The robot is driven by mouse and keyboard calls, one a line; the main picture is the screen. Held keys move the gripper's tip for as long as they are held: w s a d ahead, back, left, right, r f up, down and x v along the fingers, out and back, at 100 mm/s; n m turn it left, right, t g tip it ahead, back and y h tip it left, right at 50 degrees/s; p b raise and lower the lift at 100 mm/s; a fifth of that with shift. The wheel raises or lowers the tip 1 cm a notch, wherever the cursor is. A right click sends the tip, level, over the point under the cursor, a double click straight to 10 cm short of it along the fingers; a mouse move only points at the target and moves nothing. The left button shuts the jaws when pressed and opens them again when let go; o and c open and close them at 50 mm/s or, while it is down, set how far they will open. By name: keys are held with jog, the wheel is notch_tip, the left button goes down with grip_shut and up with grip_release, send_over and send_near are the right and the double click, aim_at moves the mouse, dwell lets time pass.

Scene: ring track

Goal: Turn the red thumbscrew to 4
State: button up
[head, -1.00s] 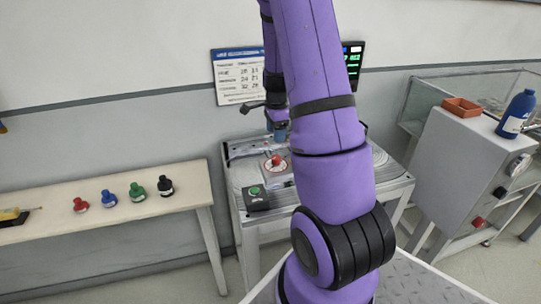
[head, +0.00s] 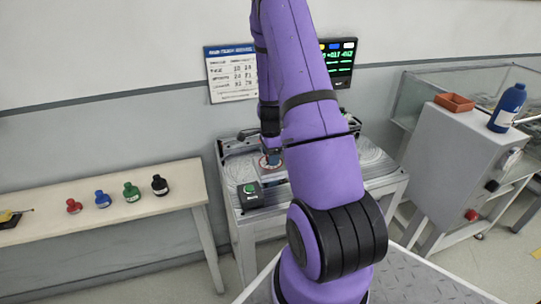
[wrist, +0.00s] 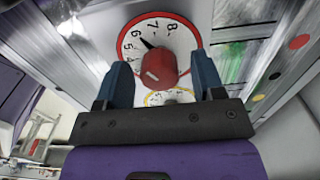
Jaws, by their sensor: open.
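The red thumbscrew (wrist: 158,70) stands out from a white, red-rimmed dial (wrist: 185,42) in the wrist view. The numbers 4 to 8 show on the dial, and the black pointer (wrist: 147,43) points near 6. My gripper (wrist: 161,64) is open, with one blue-grey finger on each side of the thumbscrew. Gaps show between the fingers and the thumbscrew. In the head view my gripper (head: 272,155) is over the dial (head: 268,165) on the bench, and the thumbscrew is hidden behind it.
A second, yellow-rimmed dial (wrist: 168,97) is partly hidden below the thumbscrew. A black box with a green button (head: 250,193) sits at the bench's front left. Several small bottles (head: 131,192) stand on the left table. A grey cabinet (head: 448,165) stands at the right.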

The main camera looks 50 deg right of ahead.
jog(key=shift+c, duration=0.2)
jog(key=c, duration=0.9)
jog(key=shift+n, duration=0.3)
jog(key=n, duration=1.1)
jog(key=shift+n, duration=0.3)
jog(key=o, duration=0.9)
